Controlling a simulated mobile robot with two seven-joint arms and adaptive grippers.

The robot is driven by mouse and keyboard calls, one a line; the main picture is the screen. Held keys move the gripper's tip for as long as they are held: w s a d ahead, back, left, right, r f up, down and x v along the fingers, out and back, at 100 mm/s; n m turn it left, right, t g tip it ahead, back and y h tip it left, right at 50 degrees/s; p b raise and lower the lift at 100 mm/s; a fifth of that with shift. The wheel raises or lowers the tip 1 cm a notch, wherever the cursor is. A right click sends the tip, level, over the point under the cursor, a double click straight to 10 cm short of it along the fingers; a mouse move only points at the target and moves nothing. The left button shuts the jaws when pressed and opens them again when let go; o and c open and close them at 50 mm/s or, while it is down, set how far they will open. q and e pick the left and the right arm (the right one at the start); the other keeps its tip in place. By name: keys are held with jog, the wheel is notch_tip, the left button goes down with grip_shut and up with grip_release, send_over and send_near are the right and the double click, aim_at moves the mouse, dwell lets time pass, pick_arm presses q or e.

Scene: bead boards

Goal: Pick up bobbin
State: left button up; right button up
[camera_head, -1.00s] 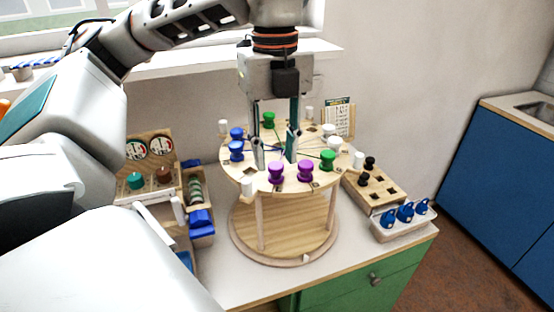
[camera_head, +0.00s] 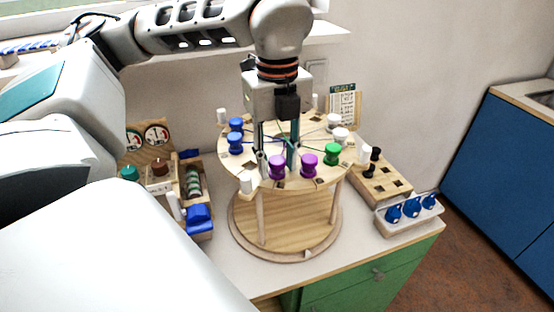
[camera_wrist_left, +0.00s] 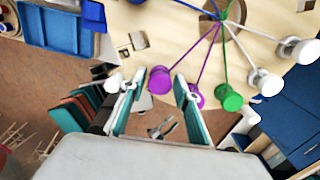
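My left gripper (camera_head: 277,168) points down over the front of the round wooden bobbin board (camera_head: 232,172). Its two fingers are apart. In the left wrist view, a purple bobbin (camera_wrist_left: 160,80) shows between the fingertips (camera_wrist_left: 156,86), which look apart from it. In the head view this purple bobbin (camera_head: 277,167) stands at the board's front edge. A second purple bobbin (camera_head: 309,165) stands to its right, and in the left wrist view it is partly hidden by the right-hand finger (camera_wrist_left: 196,95). Threads run from the bobbins towards the board's centre. My right gripper is not in view.
A green bobbin (camera_head: 332,154), two blue bobbins (camera_head: 235,143) and white ones (camera_head: 340,136) stand around the board, with white pegs (camera_head: 246,183) at its rim. A block with black pieces (camera_head: 382,188) and a rack of blue pieces (camera_head: 411,209) are to the right. Dials and spools are left.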

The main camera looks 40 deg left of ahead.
pick_arm(q)
jog(key=shift+f, duration=0.3)
jog(key=c, duration=0.9)
jog(key=shift+r, duration=0.1)
